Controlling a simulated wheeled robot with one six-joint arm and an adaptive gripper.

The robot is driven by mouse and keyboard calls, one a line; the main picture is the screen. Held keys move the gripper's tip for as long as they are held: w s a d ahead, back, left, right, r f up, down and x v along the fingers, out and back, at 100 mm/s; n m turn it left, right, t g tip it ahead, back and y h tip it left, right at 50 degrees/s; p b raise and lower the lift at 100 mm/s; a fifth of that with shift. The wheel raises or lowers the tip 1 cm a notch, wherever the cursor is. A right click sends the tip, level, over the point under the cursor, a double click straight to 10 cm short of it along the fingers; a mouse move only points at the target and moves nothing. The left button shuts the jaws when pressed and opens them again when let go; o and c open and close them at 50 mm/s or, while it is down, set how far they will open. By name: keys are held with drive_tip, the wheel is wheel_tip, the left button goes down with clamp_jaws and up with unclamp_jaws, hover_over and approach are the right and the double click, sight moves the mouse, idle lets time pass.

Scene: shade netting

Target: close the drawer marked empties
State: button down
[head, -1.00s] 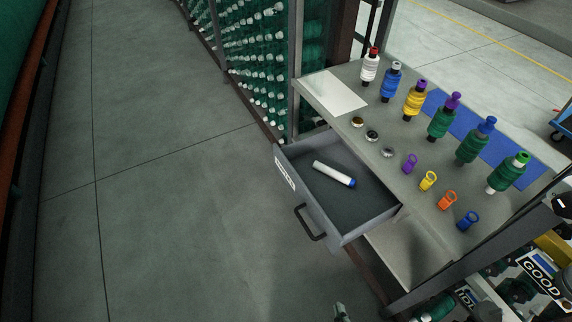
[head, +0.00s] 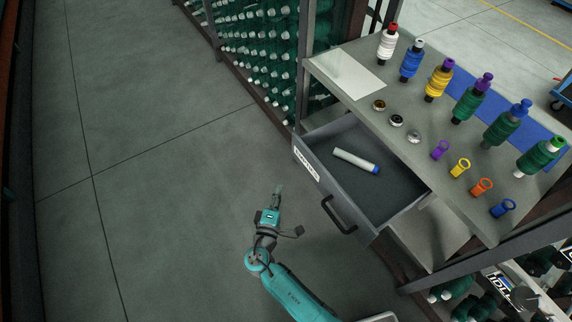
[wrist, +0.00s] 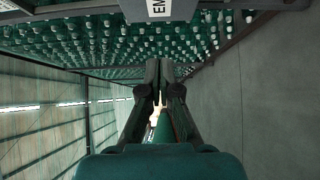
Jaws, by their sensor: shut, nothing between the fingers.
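The grey drawer (head: 325,191) stands pulled out below the bench top, with a white label on its front and a dark bar handle (head: 338,215). The label is too small to read in the head view; in the wrist view the label (wrist: 158,8) shows "EM" at the top edge. A white tube with a blue end (head: 356,160) lies inside the drawer. My gripper (head: 278,189) is shut and empty, left of the drawer front and apart from it. Its closed fingers (wrist: 160,68) also show in the wrist view, with the drawer front beyond them.
The bench top (head: 385,125) carries several thread spools, small metal rings and coloured clips, and a white sheet (head: 346,71). A rack of green spools (head: 262,50) stands behind the drawer. The floor (head: 150,190) to the left is clear.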

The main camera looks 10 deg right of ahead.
approach(298, 153)
drive_tip(key=w+a, duration=0.1)
drive_tip(key=w, duration=0.3)
drive_tip(key=shift+w+d, duration=0.3)
drive_tip(key=shift+d, duration=0.3)
drive_tip(key=shift+w+d, duration=0.25)
drive_tip(key=shift+d, duration=0.35)
drive_tip(key=shift+w+d, duration=0.3)
drive_tip(key=shift+d, duration=0.35)
drive_tip(key=shift+d, duration=0.15)
